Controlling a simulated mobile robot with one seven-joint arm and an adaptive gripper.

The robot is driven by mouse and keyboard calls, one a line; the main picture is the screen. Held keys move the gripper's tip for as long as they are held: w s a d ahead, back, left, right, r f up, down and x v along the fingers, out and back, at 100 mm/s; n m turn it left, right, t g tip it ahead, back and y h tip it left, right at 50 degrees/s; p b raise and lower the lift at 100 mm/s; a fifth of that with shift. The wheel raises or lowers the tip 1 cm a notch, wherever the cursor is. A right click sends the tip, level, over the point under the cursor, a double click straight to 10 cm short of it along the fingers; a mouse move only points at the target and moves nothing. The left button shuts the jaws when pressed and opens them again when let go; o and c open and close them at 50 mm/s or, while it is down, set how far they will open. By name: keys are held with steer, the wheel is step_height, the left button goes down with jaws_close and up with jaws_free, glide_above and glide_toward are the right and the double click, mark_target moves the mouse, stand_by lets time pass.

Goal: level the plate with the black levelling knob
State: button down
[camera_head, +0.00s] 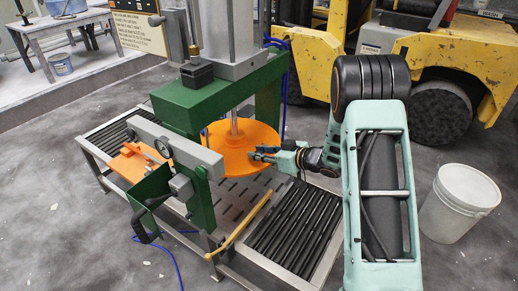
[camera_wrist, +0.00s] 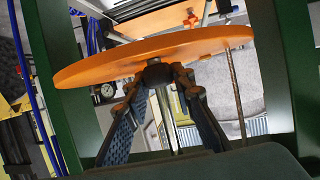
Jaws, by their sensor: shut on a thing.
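The round orange plate (camera_head: 240,140) hangs on a rod under the green press frame (camera_head: 185,100). In the wrist view the plate (camera_wrist: 150,52) fills the upper middle, and its edge slants up to the right; I cannot tell its true tilt. The black levelling knob (camera_wrist: 158,72) sits at the plate's near edge, between my fingertips. My gripper (camera_wrist: 158,82) is shut on the knob. In the head view my gripper (camera_head: 263,154) reaches the plate's right edge from the right, and the knob is hidden there.
Roller conveyors (camera_head: 295,228) run under the press. An orange block (camera_head: 135,162) and gauge are at the left. A white pail (camera_head: 458,205) stands on the floor at right, near a yellow forklift (camera_head: 310,50).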

steer(key=shift+g, duration=0.3)
steer(key=c, duration=1.6)
jaws_free()
steer(key=v, duration=1.2)
steer(key=shift+f, duration=0.1)
